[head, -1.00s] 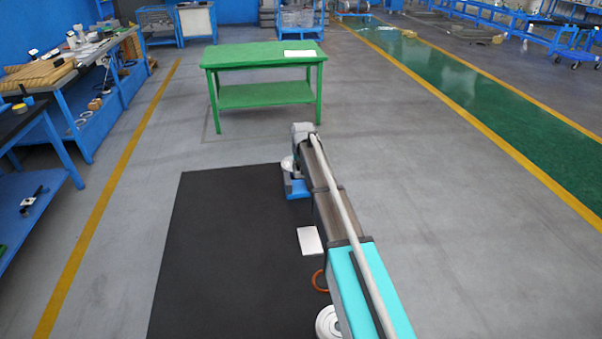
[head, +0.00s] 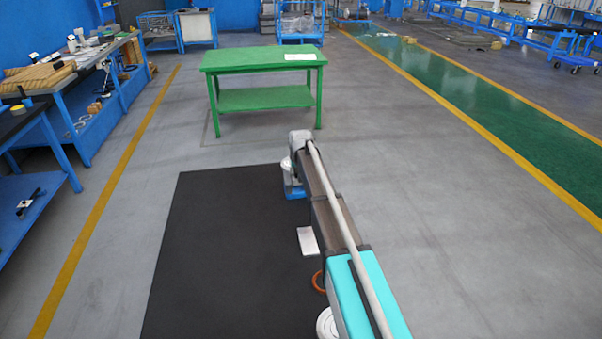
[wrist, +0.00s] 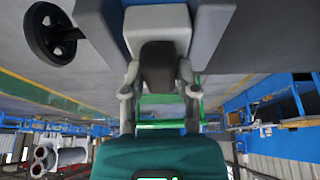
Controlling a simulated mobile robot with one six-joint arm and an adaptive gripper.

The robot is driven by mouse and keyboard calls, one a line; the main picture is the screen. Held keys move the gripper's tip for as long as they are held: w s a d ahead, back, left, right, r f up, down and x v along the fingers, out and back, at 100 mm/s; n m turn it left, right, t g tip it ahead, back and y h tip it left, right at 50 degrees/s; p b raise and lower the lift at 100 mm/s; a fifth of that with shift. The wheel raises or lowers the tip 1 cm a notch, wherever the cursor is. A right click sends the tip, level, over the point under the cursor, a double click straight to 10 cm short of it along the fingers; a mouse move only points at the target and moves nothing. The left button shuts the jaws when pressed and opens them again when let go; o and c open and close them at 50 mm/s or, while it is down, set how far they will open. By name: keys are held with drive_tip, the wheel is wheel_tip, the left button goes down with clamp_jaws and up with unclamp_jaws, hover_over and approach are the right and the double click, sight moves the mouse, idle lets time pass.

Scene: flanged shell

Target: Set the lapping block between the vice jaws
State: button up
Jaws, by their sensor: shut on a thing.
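In the wrist view, my gripper (wrist: 158,92) has its two grey fingers closed around a dark block with a rounded end (wrist: 158,65), which looks like the lapping block. A light grey body (wrist: 157,22) with blue-grey sides, seemingly the vice, fills the space just beyond it. I cannot tell whether the block touches the jaws or sits between them. In the head view, my arm covers the gripper and the block. A blue part, seemingly the vice base (head: 294,192), shows at the mat's far right, just left of my arm's end.
A black mat (head: 215,250) is mostly bare on its left. A white card (head: 307,240), an orange ring (head: 318,282) and a white round part (head: 326,324) lie beside my arm. A black handwheel (wrist: 50,35) shows in the wrist view. A green table (head: 262,60) stands beyond.

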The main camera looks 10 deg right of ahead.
drive_tip(key=shift+f+b, duration=0.6)
idle(0.3)
drive_tip(key=o, duration=1)
drive_tip(key=shift+r, duration=0.2)
drive_tip(key=shift+r+p, duration=0.6)
drive_tip(key=shift+p, duration=0.2)
drive_tip(key=p+v, duration=1)
drive_tip(key=v, duration=0.1)
drive_tip(key=shift+s+r+p, duration=0.25)
drive_tip(key=shift+r+p, duration=0.05)
drive_tip(key=shift+p, duration=0.05)
drive_tip(key=shift+s, duration=0.1)
